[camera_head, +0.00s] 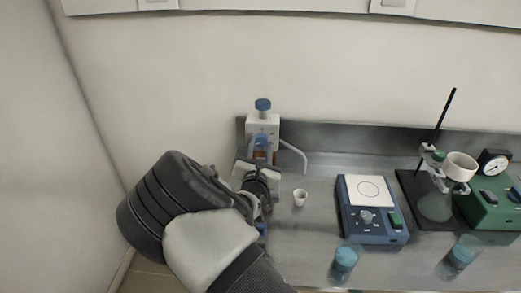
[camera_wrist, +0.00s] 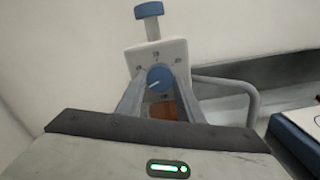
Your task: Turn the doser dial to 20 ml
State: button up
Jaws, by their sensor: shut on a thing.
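The doser (camera_head: 262,124) stands at the back left of the bench, a white body with a blue knob on top, a bent grey spout and a brown bottle below. Its blue dial (camera_wrist: 160,78) is on the front face, with a white pointer mark pointing left and slightly down. Numbers ring the dial, too small to read surely. My gripper (camera_wrist: 158,88) is in front of the doser with its two fingers on either side of the dial, shut on it. In the head view my gripper (camera_head: 262,160) partly hides the doser's lower part and bottle.
A small white cup (camera_head: 300,197) stands right of my gripper. A blue hotplate stirrer (camera_head: 372,232) is further right, then a stand with a flask (camera_head: 436,204) and a green device (camera_head: 492,208). Two blue-lidded jars (camera_head: 345,258) stand at the front. A wall is close on the left.

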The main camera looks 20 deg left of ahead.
jog(key=m+b, duration=0.3)
jog(key=m, duration=0.1)
jog(key=shift+f+m, duration=0.15)
jog(key=shift+m, duration=0.15)
jog(key=m+b, duration=0.3)
jog(key=m, duration=0.1)
jog(key=shift+m+b, duration=0.3)
jog(key=m+b, duration=0.3)
jog(key=m, duration=0.1)
jog(key=m+b, duration=0.3)
jog(key=m, duration=0.2)
jog(key=shift+b, duration=0.3)
jog(key=m+b, duration=0.3)
jog(key=shift+m, duration=0.3)
jog(key=m+b, duration=0.7)
jog(key=m, duration=0.2)
jog(key=shift+b, duration=0.35)
jog(key=shift+m+b, duration=1.35)
jog(key=shift+m, duration=0.35)
